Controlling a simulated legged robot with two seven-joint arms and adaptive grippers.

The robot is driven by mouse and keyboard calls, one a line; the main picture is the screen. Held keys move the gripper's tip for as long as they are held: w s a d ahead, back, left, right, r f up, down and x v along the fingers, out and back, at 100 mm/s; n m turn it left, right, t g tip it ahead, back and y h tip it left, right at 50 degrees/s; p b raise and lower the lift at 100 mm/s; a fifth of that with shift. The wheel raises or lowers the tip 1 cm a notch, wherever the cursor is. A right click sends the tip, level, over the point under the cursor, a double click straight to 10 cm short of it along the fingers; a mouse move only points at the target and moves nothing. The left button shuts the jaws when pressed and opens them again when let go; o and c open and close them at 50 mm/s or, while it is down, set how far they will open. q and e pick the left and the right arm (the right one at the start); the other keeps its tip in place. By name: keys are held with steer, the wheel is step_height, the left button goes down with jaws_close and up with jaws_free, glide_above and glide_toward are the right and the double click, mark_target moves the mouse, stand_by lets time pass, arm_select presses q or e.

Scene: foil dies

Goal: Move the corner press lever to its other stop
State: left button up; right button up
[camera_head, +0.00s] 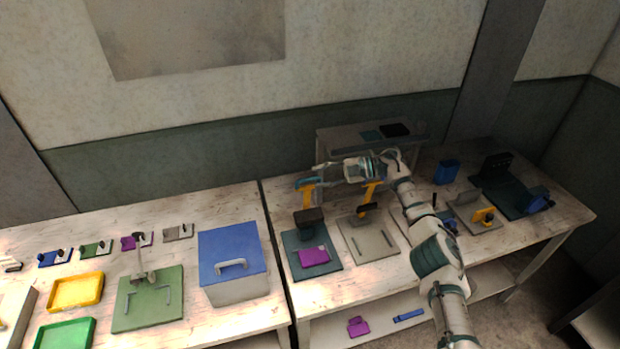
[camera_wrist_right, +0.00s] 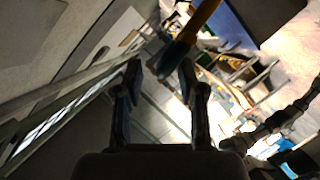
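Two presses with yellow levers stand on the right table: one on a dark teal base (camera_head: 322,268) with its lever (camera_head: 308,197) raised, one on a grey base (camera_head: 374,249) with its lever (camera_head: 370,190) raised. A third yellow lever (camera_head: 484,215) sits low on a grey base further right. I cannot tell for sure which is the corner press. My right gripper (camera_head: 325,168) is above and behind the left press, near its lever top. In the wrist view, the fingers (camera_wrist_right: 160,72) are apart, with an orange-yellow bar with a dark end (camera_wrist_right: 193,32) just beyond them. My left gripper is out of view.
A green board (camera_head: 150,313) with L-shaped marks and a grey lever lies on the left table, beside a blue-lidded box (camera_head: 232,246). Yellow (camera_head: 76,292) and green trays lie further left. A grey raised shelf (camera_head: 330,136) stands behind my right arm.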

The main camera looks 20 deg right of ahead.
steer(key=v, duration=0.8)
steer(key=shift+d, duration=0.1)
